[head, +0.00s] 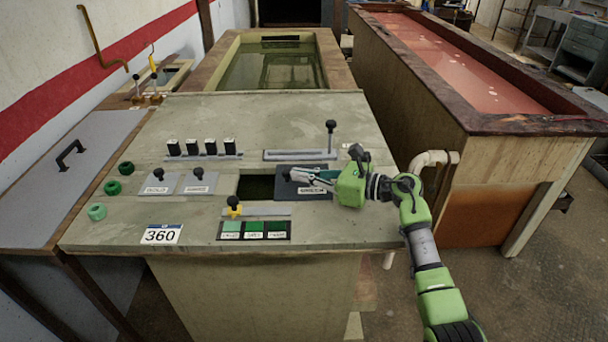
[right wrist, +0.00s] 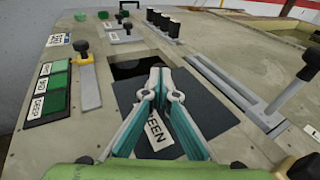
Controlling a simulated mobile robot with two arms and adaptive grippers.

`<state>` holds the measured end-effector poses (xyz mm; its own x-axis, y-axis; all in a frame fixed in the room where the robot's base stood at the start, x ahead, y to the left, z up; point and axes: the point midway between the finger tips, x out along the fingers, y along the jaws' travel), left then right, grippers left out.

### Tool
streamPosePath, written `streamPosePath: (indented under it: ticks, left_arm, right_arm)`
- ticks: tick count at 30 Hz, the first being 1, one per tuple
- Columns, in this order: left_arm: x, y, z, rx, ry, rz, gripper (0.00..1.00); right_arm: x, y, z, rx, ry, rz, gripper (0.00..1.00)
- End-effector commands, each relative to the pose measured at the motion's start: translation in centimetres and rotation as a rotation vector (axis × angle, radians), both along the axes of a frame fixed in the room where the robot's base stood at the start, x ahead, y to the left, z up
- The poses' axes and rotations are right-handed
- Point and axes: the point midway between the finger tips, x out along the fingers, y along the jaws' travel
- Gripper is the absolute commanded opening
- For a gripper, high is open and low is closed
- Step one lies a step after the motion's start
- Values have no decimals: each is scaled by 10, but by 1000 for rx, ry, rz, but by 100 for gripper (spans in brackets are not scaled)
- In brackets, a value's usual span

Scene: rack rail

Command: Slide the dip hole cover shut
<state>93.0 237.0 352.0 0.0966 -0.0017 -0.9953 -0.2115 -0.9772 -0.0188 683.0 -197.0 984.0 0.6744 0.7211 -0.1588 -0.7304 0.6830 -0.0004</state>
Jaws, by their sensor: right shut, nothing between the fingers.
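The dip hole cover (head: 322,167) is a dark flat plate with a white "GREEN" label, at the right of the console top. It also shows in the right wrist view (right wrist: 205,108). The dark rectangular dip hole (head: 256,188) lies partly uncovered to the left of the plate; its opening shows beyond my fingertips in the right wrist view (right wrist: 128,69). My right gripper (head: 291,174) is shut and empty, its fingertips over the cover's hole-side part. The fingers hide part of the plate and label; whether they touch it I cannot tell. My left gripper is out of view.
Two grey covers with black knobs (head: 158,174) lie left of the hole. A slotted lever (head: 331,127) stands behind the cover. A yellow-based slider (head: 234,206) and green buttons (head: 254,229) are in front. Tanks of green (head: 272,66) and red liquid (head: 455,60) lie beyond.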

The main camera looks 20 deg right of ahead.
Motion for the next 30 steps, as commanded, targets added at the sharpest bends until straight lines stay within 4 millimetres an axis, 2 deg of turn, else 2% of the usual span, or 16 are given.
streamPosePath:
  ticks: [5, 15, 18, 22, 30]
  left_arm:
    - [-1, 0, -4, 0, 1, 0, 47]
    - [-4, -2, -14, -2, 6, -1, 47]
    - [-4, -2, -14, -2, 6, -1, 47]
    - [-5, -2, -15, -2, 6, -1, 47]
    - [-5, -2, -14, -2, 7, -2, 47]
  right_arm:
    - [3, 12, -1, -1, 0, 2, 0]
    - [25, 90, 0, 0, 0, 4, 0]
    - [30, 104, 0, 0, 0, 2, 0]
    - [32, 113, 0, 1, 1, 0, 0]
    - [32, 115, 1, 2, 0, 2, 0]
